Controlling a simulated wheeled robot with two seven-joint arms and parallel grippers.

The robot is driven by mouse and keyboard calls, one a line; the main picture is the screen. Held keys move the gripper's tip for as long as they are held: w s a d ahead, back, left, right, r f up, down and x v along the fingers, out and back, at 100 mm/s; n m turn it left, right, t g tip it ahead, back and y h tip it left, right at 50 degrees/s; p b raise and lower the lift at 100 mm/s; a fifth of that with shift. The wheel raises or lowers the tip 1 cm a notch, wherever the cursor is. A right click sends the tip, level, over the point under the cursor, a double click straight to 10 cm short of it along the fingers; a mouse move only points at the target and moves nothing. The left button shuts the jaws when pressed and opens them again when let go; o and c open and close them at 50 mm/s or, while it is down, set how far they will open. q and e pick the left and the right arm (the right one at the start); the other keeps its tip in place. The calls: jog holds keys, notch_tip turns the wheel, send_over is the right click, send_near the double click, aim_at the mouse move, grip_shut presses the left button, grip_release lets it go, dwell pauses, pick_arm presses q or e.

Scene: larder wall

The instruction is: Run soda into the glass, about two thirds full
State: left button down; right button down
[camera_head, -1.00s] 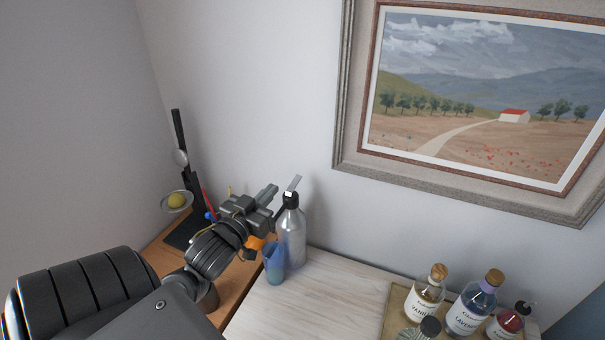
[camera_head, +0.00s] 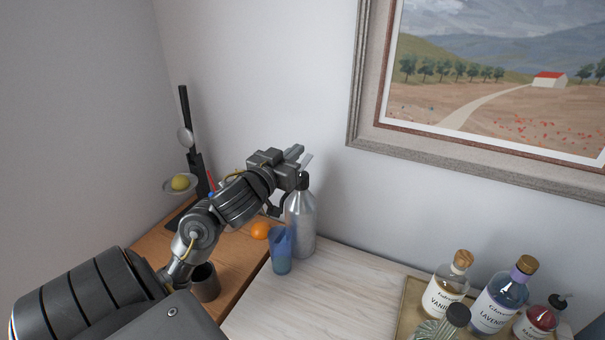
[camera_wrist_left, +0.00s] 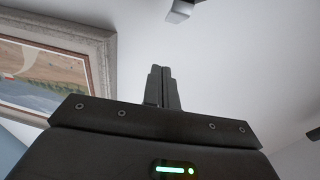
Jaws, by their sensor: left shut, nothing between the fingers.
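A silver soda siphon (camera_head: 301,222) with a dark head and a lever stands upright on the pale wooden counter against the wall. A blue glass (camera_head: 281,252) stands upright just in front of it, below the head; I cannot make out a liquid level in it. My left gripper (camera_head: 296,152) is shut and empty, up at the siphon's head beside the lever. Whether it touches the lever I cannot tell. In the left wrist view the fingers (camera_wrist_left: 161,85) are closed together, with only wall and picture beyond. My right gripper is not in view.
A tray (camera_head: 411,300) at right holds several corked bottles, among them a lavender bottle (camera_head: 499,300). An orange (camera_head: 261,230), a dark cup (camera_head: 205,283) and a scale with a lemon (camera_head: 180,182) are at left. The counter (camera_head: 330,290) between is clear.

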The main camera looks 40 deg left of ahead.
aim_at(303, 165)
pick_arm(q)
jog(key=shift+w+a+f+b, duration=0.2)
jog(key=shift+w+f+b, duration=0.05)
jog(key=shift+b, duration=0.4)
jog(key=shift+w+a+r+p, duration=0.25)
jog(key=shift+w+r+p, duration=0.15)
jog(key=shift+w, duration=0.35)
jog(key=shift+w+f+b, duration=0.35)
jog(key=shift+w+f, duration=0.05)
jog(key=shift+f, duration=0.2)
jog(key=shift+w+f+b, duration=0.3)
jog(key=shift+w+f, duration=0.1)
jog(key=shift+f, duration=0.2)
jog(key=shift+w+a+f, duration=0.15)
jog(key=shift+f, duration=0.55)
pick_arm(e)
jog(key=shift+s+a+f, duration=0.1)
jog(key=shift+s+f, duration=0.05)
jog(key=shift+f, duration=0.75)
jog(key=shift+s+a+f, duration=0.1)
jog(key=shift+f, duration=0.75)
pick_arm(q)
jog(key=shift+w, duration=0.15)
